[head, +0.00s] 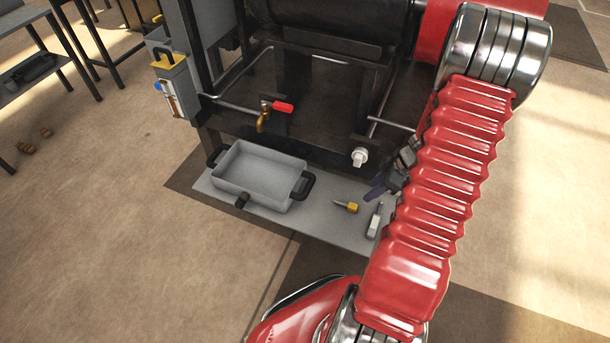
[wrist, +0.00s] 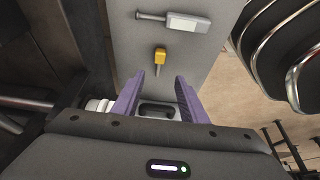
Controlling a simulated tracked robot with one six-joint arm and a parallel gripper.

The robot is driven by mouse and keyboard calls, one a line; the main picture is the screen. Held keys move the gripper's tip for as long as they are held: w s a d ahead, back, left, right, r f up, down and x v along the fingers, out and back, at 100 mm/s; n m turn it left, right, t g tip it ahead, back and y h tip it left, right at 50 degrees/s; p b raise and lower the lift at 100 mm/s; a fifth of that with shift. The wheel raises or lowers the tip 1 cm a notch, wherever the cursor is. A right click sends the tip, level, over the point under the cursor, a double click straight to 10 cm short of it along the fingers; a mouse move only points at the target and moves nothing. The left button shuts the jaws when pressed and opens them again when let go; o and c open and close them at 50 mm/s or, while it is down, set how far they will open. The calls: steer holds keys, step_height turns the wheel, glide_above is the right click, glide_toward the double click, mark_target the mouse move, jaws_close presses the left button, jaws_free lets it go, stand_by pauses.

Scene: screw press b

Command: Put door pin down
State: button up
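Two pins lie on the grey shelf (head: 320,225). One has a yellow head (head: 352,207) and a short metal shank; it also shows in the wrist view (wrist: 160,57), ahead of my fingers. The other has a pale grey block handle (head: 374,222) and a metal rod, also seen in the wrist view (wrist: 186,24). I cannot tell from looks which is the door pin. My gripper (head: 376,188), with purple fingers, is above the shelf near both pins. In the wrist view its fingers (wrist: 158,88) are apart, with nothing held between them.
A grey tray (head: 258,177) with black handles sits on the left of the shelf; one handle (wrist: 158,109) shows beyond my fingers. A red-handled tap (head: 268,112) and a white knob (head: 360,157) project above the shelf. A holder with a yellow top (head: 170,75) hangs at left.

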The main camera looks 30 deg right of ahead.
steer(key=w+a+r+m+h, duration=0.1)
steer(key=w+a+r, duration=0.1)
steer(key=a+r, duration=0.8)
steer(key=w+a+r+m, duration=0.1)
steer(key=w+a+r, duration=0.2)
steer(key=a+r, duration=0.65)
steer(key=s+a+r+m+t+h, duration=0.1)
steer(key=s+a+r+m, duration=0.4)
steer(key=s+a+r, duration=0.7)
steer(key=shift+a+r+t+h, duration=0.35)
steer(key=shift+r+t, duration=0.15)
steer(key=shift+r, duration=0.85)
